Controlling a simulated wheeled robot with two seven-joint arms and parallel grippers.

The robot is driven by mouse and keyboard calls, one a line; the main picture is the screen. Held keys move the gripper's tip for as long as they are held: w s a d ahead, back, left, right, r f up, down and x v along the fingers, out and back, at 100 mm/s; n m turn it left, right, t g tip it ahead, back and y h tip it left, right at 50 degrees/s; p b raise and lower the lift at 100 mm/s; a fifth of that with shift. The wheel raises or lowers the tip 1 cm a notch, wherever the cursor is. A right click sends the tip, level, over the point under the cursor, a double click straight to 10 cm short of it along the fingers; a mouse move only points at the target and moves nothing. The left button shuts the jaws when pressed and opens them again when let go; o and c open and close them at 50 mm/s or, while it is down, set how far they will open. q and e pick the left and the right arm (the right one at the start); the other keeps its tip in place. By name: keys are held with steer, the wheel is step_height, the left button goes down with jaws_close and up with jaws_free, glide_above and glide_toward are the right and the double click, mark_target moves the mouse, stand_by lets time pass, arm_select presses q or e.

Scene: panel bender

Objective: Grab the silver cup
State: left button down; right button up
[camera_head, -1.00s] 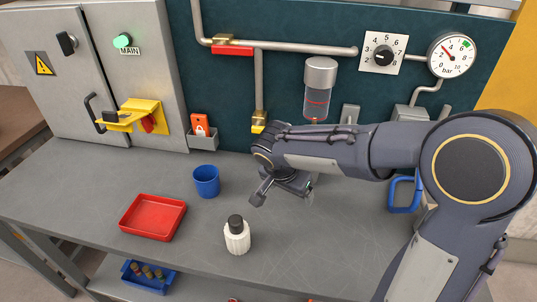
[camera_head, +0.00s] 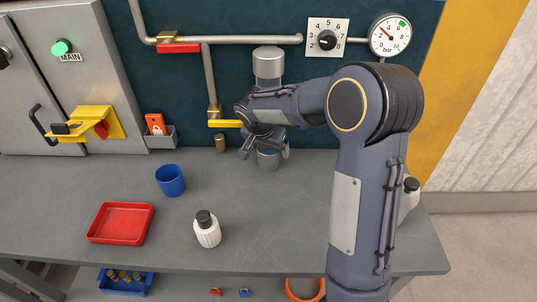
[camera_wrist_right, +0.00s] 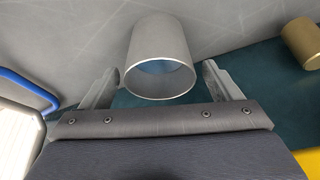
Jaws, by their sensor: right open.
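The silver cup (camera_head: 268,160) stands on the grey bench near the back panel, partly hidden by my right gripper in the head view. In the right wrist view the cup (camera_wrist_right: 160,60) lies between my two fingers, with its round rim towards the camera. My right gripper (camera_head: 264,148) is open, with a finger on either side of the cup. In the wrist view, gaps show between the fingers (camera_wrist_right: 158,85) and the cup wall. My left gripper is not in view.
A blue cup (camera_head: 170,181), a red tray (camera_head: 121,224) and a white bottle with a black cap (camera_head: 207,232) stand on the bench to the left. A brass cylinder (camera_head: 220,143) is close left of the gripper, under a yellow valve handle (camera_head: 226,123).

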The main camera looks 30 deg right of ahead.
steer(key=shift+f, duration=0.5)
steer(key=shift+c, duration=0.2)
steer(key=c, duration=1.1)
